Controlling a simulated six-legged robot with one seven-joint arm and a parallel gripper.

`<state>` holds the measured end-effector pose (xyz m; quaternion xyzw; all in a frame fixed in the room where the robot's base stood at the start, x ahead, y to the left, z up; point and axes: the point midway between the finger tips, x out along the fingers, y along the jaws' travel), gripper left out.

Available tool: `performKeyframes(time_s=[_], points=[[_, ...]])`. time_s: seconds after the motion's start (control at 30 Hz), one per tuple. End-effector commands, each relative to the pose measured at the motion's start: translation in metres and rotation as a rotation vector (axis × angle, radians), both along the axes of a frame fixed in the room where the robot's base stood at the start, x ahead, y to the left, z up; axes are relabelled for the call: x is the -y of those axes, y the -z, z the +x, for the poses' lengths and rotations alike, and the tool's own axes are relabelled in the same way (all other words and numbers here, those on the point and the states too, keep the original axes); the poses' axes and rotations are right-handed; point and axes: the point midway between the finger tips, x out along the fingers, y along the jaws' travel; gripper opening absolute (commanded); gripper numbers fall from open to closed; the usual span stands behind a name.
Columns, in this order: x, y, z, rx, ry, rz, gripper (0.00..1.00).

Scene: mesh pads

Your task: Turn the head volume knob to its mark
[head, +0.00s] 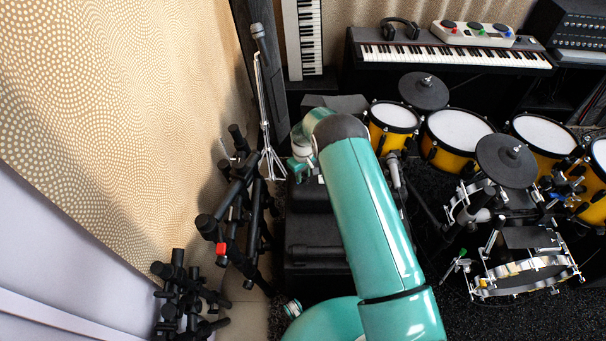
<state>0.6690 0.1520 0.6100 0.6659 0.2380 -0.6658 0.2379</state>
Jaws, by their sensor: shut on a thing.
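My gripper (301,168) shows small and partly hidden at the far end of my teal arm. It is low over the top of a black box-shaped unit (308,196), which looks like the amp head. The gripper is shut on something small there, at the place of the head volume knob. The knob itself and its mark are too small and too covered to make out, so its angle cannot be told.
A microphone stand (268,110) and black folded stands (240,205) stand close on the left. A drum kit (458,130) with a microphone (394,168) is close on the right. A keyboard (455,55) lies at the back.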

Motion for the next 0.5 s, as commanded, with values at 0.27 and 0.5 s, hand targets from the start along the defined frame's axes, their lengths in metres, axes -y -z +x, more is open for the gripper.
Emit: performKeyframes(time_s=[0.27, 0.5], points=[[0.0003, -0.0002, 0.0000, -0.001, 0.210, -0.001, 0.06], [-0.0001, -0.0002, -0.0001, 0.000, 0.437, -0.001, 0.06]])
